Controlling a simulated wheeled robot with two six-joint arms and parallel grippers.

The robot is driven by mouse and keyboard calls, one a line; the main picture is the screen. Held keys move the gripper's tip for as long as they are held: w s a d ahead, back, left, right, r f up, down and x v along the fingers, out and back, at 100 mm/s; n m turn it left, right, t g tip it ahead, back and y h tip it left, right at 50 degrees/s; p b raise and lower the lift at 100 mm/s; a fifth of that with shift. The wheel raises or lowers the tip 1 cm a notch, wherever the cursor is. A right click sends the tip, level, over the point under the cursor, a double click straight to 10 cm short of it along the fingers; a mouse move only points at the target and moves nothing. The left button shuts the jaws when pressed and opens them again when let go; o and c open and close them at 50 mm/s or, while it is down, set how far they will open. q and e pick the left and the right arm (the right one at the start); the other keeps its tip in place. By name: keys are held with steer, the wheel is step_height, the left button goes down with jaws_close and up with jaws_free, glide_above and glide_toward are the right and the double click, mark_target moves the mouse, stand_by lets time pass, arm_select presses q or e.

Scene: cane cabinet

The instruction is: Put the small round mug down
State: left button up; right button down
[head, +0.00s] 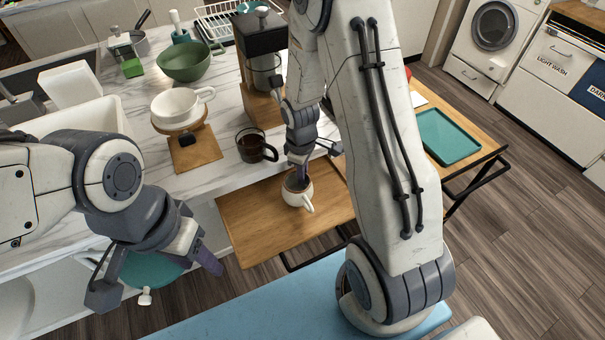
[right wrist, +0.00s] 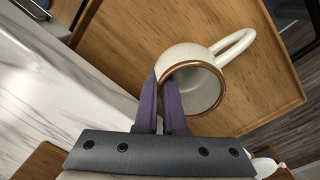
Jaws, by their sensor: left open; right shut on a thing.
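The small round mug (head: 298,190) is cream with a brown rim and a white handle. In the right wrist view the mug (right wrist: 204,84) has its opening toward the camera and its handle to the upper right. My right gripper (head: 299,172) is shut on its rim wall; the fingers (right wrist: 163,92) are at its left side. The mug is over the wooden pull-out board (head: 250,225); I cannot tell whether its base touches. My left gripper (head: 182,280) is open and empty at the lower left, away from the mug.
A glass mug of dark drink (head: 250,148) stands on the marble counter near its edge. A white dripper (head: 178,106), a coffee maker (head: 262,70) and a green bowl (head: 184,62) are behind. A teal tray (head: 447,137) lies on a wooden top at right. The board's left part is clear.

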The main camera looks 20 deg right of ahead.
steer(key=shift+f, duration=0.2)
steer(key=shift+f, duration=0.2)
steer(key=c, duration=1)
jaws_free()
step_height(320, 180, up, 12)
steer(key=s+a+r, duration=0.5)
steer(key=s+a, duration=0.3)
steer(key=a, duration=0.4)
steer(key=s+a+r, duration=0.1)
steer(key=s+a, duration=0.1)
steer(key=s, duration=0.4)
steer(key=s+a+r+m+y+b, duration=0.1)
steer(key=s+a, duration=0.2)
steer(key=s, duration=0.4)
steer(key=shift+s+a+r, duration=0.15)
steer(key=shift+s+a, duration=0.1)
steer(key=shift+a, duration=0.05)
